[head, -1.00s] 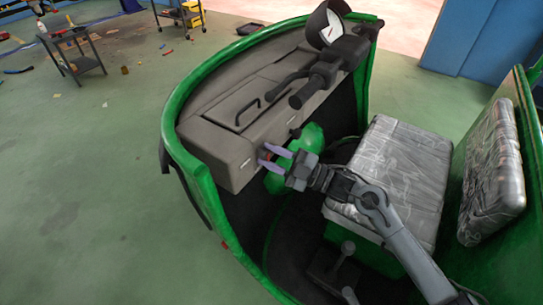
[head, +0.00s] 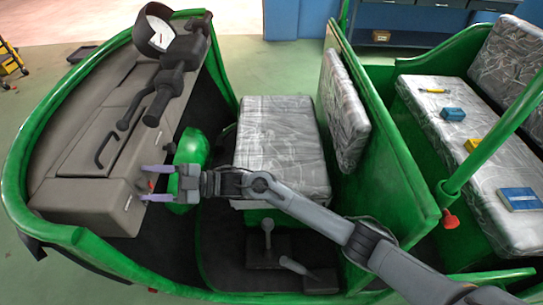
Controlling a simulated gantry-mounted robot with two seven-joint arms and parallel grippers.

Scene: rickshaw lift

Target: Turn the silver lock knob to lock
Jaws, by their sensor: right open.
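My right gripper (head: 143,183) is open at the front face of the grey dashboard (head: 75,205) of the green rickshaw. Its two purple fingers point left, one above the other in the picture. A small dark knob-like part with a reddish spot (head: 146,183) shows between the fingers; I cannot tell whether the fingers touch it. A tiny mark (head: 128,203) shows on the dashboard face just below the fingers. The silver lock knob is too small to make out for sure. My left gripper is not in view.
Black handlebars (head: 170,85) with a round gauge (head: 155,30) rise above the dashboard. A plastic-wrapped driver's seat (head: 280,135) lies behind my right gripper. Floor levers (head: 267,235) stand below my arm. Small boxes (head: 453,114) lie on the rear bench (head: 495,180).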

